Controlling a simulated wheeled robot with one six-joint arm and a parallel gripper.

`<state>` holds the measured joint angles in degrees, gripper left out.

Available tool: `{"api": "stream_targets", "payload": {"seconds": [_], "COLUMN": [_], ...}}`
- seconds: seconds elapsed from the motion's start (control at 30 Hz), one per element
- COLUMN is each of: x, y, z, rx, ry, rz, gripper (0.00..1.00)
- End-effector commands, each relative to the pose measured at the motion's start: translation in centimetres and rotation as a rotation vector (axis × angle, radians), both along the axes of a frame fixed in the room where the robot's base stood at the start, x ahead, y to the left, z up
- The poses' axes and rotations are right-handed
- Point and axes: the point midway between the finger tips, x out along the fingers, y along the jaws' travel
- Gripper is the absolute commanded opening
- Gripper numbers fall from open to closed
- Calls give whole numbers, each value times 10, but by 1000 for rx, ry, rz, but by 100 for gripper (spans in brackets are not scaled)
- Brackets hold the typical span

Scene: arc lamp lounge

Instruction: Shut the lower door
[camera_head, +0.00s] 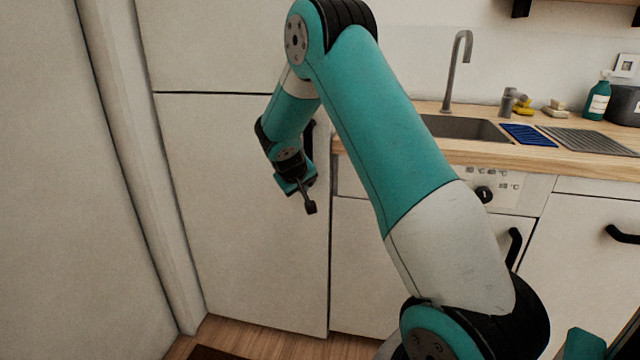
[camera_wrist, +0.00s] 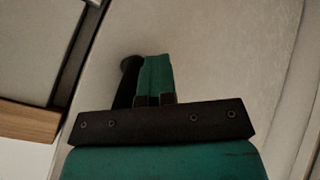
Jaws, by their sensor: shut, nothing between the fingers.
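The lower door (camera_head: 240,230) is the tall off-white panel left of the counter, below a dark horizontal seam. It looks flush or nearly flush with the panel above; a small gap at its right edge cannot be ruled out. Its dark handle (camera_head: 309,138) shows partly behind my arm, near the right edge. My gripper (camera_head: 310,207) is shut and empty, pointing down in front of the door's right part, below the handle. In the wrist view my gripper (camera_wrist: 143,65) is seen against the pale door surface (camera_wrist: 215,60). Whether it touches the door cannot be told.
Right of the door runs a wooden counter (camera_head: 480,157) with a sink (camera_head: 465,128) and tap. White cabinet fronts with dark handles stand below it. A wall or panel (camera_head: 60,180) closes in the left side. Wooden floor shows at the bottom.

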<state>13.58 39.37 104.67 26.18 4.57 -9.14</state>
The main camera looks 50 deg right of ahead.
Motion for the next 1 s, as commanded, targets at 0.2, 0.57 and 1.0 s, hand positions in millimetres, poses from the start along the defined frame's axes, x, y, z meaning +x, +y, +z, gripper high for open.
{"api": "stream_targets", "payload": {"seconds": [0.2,0.57,1.0], "x": [11,8,-16], "y": [0,-1,66], "z": [3,1,35], "rx": [-11,-14,-2], "ry": [-10,-9,3], "rz": [34,26,28], "gripper": [0,0,0]}}
